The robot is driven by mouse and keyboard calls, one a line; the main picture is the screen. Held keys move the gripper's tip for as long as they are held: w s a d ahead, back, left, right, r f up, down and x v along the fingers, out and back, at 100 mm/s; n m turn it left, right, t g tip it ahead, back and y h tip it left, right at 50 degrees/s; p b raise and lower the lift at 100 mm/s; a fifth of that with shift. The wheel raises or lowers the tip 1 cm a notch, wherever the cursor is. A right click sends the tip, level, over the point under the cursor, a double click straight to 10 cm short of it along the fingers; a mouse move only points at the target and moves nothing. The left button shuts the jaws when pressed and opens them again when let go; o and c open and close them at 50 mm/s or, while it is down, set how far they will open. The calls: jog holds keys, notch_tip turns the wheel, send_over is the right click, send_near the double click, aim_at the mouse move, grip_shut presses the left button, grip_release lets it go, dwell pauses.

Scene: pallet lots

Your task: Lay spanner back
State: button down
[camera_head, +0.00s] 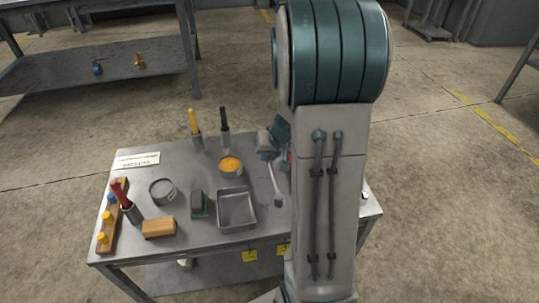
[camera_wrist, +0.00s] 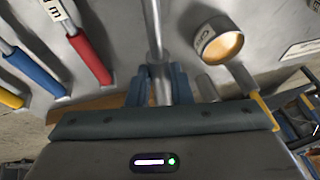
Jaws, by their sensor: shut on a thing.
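A grey metal spanner (camera_head: 275,186) shows beside my arm in the head view, above the right half of the steel table (camera_head: 185,252). In the wrist view its shaft (camera_wrist: 154,35) runs up the picture from between two blue fingers. My gripper (camera_wrist: 160,88) is shut on this shaft. In the head view my gripper (camera_head: 284,155) is mostly hidden behind my arm. I cannot tell whether the spanner touches the table top.
A tin with orange contents (camera_head: 231,166) and a metal tray (camera_head: 237,209) stand left of the spanner. The wrist view shows red (camera_wrist: 90,58), blue (camera_wrist: 35,70) and yellow (camera_wrist: 10,98) handles. My arm hides much of the table's right side.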

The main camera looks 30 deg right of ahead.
jog(key=shift+f+b, duration=3.1)
jog(key=shift+f, duration=0.05)
jog(key=shift+f+b, duration=0.25)
jog(key=shift+b, duration=0.2)
jog(key=c, duration=1.2)
grip_release()
jog(key=shift+r, duration=0.1)
jog(key=p+v, duration=0.6)
jog(key=v, duration=0.8)
jog(key=s+a+r+n+p, duration=0.1)
jog(key=s+a+r+p, duration=0.3)
jog(key=r+p, duration=0.6)
jog(key=s+a+r+n+g+p, duration=0.1)
jog(key=s+a+r+p, duration=0.3)
jog(key=r+p, duration=0.7)
jog(key=s+a+r+n+g+p, duration=0.1)
jog(key=s+a+r+p, duration=0.3)
jog(key=a+r+p, duration=0.3)
notch_tip(320, 180, up, 7)
jog(key=p, duration=0.3)
jog(key=shift+s+h, duration=0.4)
